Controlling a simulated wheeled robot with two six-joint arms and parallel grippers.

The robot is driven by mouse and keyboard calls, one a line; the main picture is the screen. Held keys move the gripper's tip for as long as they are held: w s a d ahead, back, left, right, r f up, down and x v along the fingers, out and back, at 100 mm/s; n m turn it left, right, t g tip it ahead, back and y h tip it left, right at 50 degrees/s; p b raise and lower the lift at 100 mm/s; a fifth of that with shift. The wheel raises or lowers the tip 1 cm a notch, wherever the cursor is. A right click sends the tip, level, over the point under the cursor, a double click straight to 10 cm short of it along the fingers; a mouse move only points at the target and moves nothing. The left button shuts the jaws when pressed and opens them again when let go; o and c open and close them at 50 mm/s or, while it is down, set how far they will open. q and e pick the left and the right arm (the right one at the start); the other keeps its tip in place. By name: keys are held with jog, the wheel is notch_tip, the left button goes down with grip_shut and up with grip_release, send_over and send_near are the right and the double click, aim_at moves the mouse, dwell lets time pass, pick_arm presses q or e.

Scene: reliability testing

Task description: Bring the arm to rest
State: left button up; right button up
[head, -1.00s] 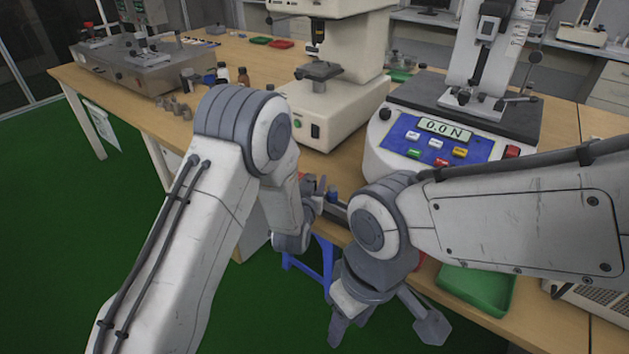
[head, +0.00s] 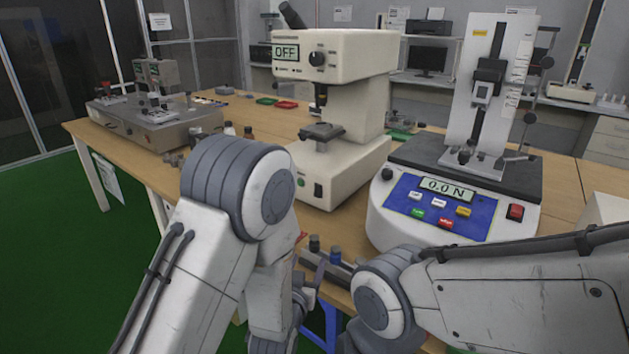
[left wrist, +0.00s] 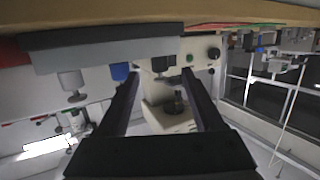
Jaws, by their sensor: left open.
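My left arm comes in from the left and bends down at its elbow (head: 235,190). Its gripper (head: 314,284) hangs low beside the table's front edge, partly hidden by my own forearm. In the left wrist view the two dark fingers (left wrist: 162,82) stand apart with nothing held between them. My right arm (head: 520,290) reaches in from the right, and its joint (head: 385,300) is at the bottom of the picture. The right gripper is below the picture's edge.
A grey holder (head: 345,272) with small bottles lies near the left gripper at the table edge. Behind stand a white microscope-like machine (head: 350,170) reading OFF and a force tester (head: 400,225) reading 0.0 N. Green floor (head: 70,270) is open at left.

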pick_arm(q)
jog(key=s+a+n+g+y, duration=0.2)
jog(key=s+a+g+y, duration=0.1)
jog(key=s+a+g, duration=1.15)
jog(key=s+d+r+m+h, duration=0.1)
jog(key=s+d+r+m, duration=0.25)
jog(key=s+d, duration=0.35)
jog(key=s+d+r+m, duration=0.2)
jog(key=s+d+m, duration=0.3)
jog(key=s, duration=0.4)
notch_tip(320, 180, up, 15)
jog(key=n+p, duration=0.1)
jog(key=p, duration=1.4)
jog(key=shift+d+g, duration=0.2)
jog(key=shift+g, duration=0.25)
jog(key=shift+n, duration=0.25)
